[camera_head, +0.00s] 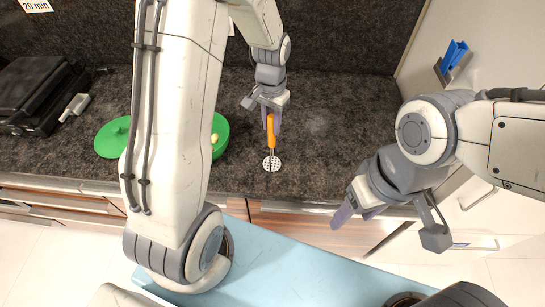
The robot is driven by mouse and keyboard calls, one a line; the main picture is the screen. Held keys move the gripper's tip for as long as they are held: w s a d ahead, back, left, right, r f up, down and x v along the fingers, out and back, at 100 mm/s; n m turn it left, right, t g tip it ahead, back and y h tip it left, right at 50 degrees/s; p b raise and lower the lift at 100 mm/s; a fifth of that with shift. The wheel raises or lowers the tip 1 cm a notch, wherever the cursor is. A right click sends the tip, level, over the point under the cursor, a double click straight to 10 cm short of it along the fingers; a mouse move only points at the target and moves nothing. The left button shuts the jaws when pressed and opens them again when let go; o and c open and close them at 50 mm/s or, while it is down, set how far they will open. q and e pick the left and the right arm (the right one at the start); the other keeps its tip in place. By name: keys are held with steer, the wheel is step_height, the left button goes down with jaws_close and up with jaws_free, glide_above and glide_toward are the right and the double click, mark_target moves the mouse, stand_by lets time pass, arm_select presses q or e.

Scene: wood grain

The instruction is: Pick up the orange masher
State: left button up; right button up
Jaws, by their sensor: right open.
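The orange masher (271,140) has an orange handle and a round, perforated pale head, which shows over the dark counter near its front edge. My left gripper (271,122) is at the top of the masher's handle, with one purple-grey finger on each side of it. The picture does not show clearly whether the fingers press on the handle. The upper end of the handle is partly hidden by the gripper. My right gripper (355,212) is open and empty, in front of the counter at the right, well away from the masher.
A green bowl (220,136) with something yellowish inside is partly hidden behind my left arm. A green round lid or plate (110,138) lies left of it. A black appliance (38,92) stands at the far left. The counter (335,135) right of the masher is clear.

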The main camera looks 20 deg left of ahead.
arm_select(q)
jaws_close()
steer(key=shift+r, duration=0.15)
